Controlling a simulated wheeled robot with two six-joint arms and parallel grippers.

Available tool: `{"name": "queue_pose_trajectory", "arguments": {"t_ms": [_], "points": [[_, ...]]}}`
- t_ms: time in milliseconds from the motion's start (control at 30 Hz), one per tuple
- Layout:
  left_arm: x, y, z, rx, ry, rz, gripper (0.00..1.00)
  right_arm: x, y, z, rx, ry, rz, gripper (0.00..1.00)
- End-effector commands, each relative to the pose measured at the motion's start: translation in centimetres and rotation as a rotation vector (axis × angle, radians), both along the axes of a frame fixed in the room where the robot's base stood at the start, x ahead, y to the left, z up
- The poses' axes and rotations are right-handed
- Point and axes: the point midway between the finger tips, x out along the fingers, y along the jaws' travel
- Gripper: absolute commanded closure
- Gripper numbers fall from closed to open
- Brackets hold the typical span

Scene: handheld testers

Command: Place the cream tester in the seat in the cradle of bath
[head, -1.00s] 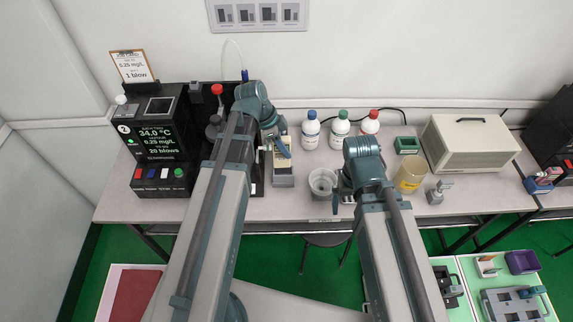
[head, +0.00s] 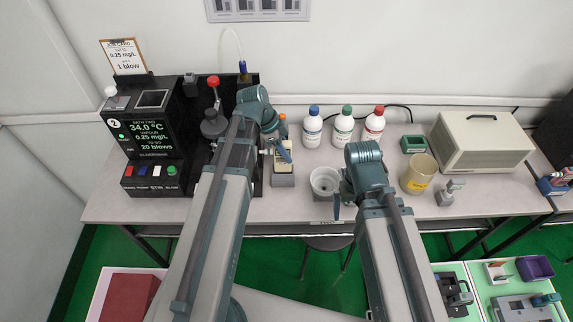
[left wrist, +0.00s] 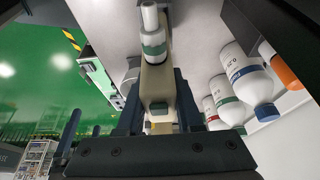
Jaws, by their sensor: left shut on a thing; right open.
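The cream tester (head: 284,158) is in my left gripper (head: 279,145), in front of the bath's right side. The left wrist view shows the tester (left wrist: 157,82) between the two fingers, with a white bottle-like tip at its upper end. A grey block (head: 283,181), which may be the cradle, shows just below the tester; I cannot tell whether they touch. The seat is hidden. The bath (head: 150,140) is a black unit with a green-text display at the left.
White bottles with blue (head: 313,128), green (head: 343,128) and red (head: 373,126) caps stand at the back. A yellowish beaker (head: 417,176), a grey fixture (head: 450,192) and a beige case (head: 482,143) stand to the right. Bare bench lies along the front edge.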

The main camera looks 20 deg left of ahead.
Motion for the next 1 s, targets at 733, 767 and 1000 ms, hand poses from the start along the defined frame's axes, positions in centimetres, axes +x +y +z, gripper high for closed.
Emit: {"name": "queue_pose_trajectory", "arguments": {"t_ms": [733,767,1000], "points": [[0.0,0.0,-3.6,0.000,0.000,0.000,1.00,0.0,0.0,-3.6,0.000,0.000,0.000,0.01],[0.0,0.0,-3.6,0.000,0.000,0.000,1.00,0.0,0.0,-3.6,0.000,0.000,0.000,0.01],[0.0,0.0,-3.9,0.000,0.000,0.000,0.49,0.0,0.0,-3.9,0.000,0.000,0.000,0.01]]}}
